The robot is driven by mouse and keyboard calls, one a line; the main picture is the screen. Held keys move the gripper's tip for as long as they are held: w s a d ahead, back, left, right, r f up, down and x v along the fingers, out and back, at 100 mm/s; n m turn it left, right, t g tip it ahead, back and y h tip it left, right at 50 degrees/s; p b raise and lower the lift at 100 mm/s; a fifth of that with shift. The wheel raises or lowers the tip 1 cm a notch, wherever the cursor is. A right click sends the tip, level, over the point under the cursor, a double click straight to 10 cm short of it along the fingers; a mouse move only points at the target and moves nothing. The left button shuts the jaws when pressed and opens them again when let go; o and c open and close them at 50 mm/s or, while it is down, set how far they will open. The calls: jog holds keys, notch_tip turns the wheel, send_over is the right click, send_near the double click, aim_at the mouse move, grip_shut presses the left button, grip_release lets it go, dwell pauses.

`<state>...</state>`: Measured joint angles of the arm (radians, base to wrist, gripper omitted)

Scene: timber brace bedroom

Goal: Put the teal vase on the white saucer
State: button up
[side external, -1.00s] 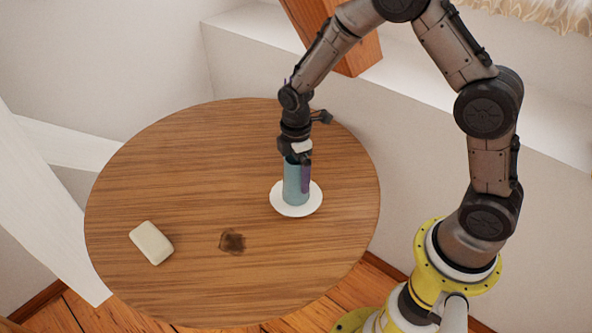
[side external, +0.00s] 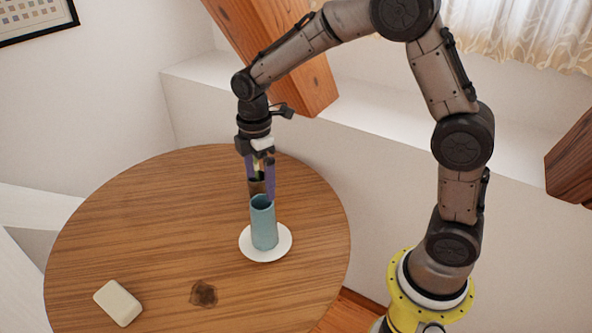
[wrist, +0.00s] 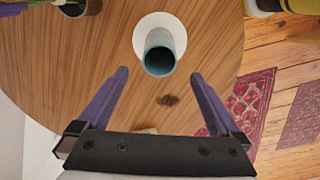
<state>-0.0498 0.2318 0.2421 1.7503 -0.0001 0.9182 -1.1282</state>
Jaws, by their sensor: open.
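The teal vase (side external: 264,225) stands upright on the white saucer (side external: 284,246), which lies on the round wooden table. In the wrist view the vase (wrist: 160,40) appears with its open mouth towards the camera, and the saucer (wrist: 142,32) shows around its base. My gripper (side external: 260,190) is open and empty, pointing down just above the vase's rim in the side view. Its two purple fingers (wrist: 159,74) are spread apart in the wrist view, with the vase apart from both.
An off-white block (side external: 118,302) lies on the table (side external: 150,220) at front left. A dark patch (side external: 203,293) marks the wood. A dark pot (wrist: 75,8) shows at the wrist view's top edge. A patterned rug (wrist: 250,105) lies on the floor.

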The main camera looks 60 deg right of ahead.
jog(key=s+r+m+t, duration=0.2)
jog(key=s+r+m, duration=0.1)
jog(key=s, duration=0.5)
jog(key=s+d+r+m+t, duration=0.1)
jog(key=s+r+m, duration=0.3)
jog(key=s+m, duration=0.2)
jog(key=s+d+r+m+t, duration=0.1)
jog(key=s+r+m, duration=0.3)
jog(key=s, duration=0.5)
jog(key=shift+s+r+m+t, duration=0.25)
jog(key=shift+s+m+t, duration=0.05)
jog(key=shift+t, duration=0.5)
